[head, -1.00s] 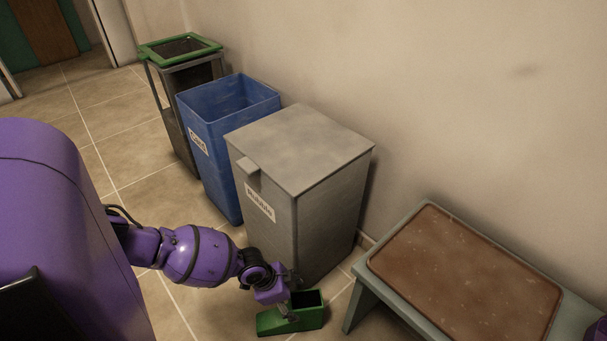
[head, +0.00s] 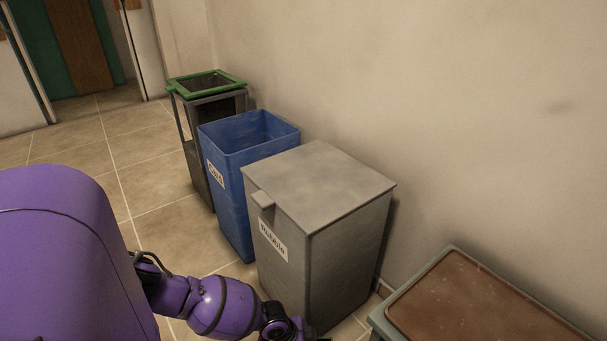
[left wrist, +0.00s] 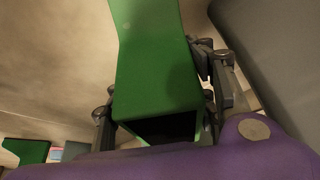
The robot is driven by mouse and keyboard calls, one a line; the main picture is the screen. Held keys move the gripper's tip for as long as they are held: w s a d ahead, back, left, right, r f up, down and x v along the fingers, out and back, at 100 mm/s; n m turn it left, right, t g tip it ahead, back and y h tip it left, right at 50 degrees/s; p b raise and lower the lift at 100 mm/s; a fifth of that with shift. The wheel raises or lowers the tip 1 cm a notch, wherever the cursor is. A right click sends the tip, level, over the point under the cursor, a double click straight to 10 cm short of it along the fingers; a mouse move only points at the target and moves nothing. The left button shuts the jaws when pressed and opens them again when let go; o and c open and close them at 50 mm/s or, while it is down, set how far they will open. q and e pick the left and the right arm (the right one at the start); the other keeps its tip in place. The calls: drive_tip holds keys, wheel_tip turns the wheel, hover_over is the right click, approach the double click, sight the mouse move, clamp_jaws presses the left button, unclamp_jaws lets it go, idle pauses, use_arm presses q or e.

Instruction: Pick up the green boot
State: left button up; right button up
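The green boot (left wrist: 155,70) fills the middle of the left wrist view, with its dark opening at the near end. My left gripper (left wrist: 158,92) has a dark finger against each side of the boot and appears closed on it. In the head view my left arm reaches down in front of the grey bin, and its hand is mostly cut off by the bottom edge. My right gripper is not in view.
A grey lidded bin labelled "Rubble" (head: 320,185), an open blue bin (head: 232,205) and a green-rimmed bin frame (head: 207,84) stand along the wall. A bench with a brown top (head: 480,310) is at the lower right. Tiled floor (head: 90,150) is clear at left.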

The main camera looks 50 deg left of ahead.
use_arm(q)
clamp_jaws()
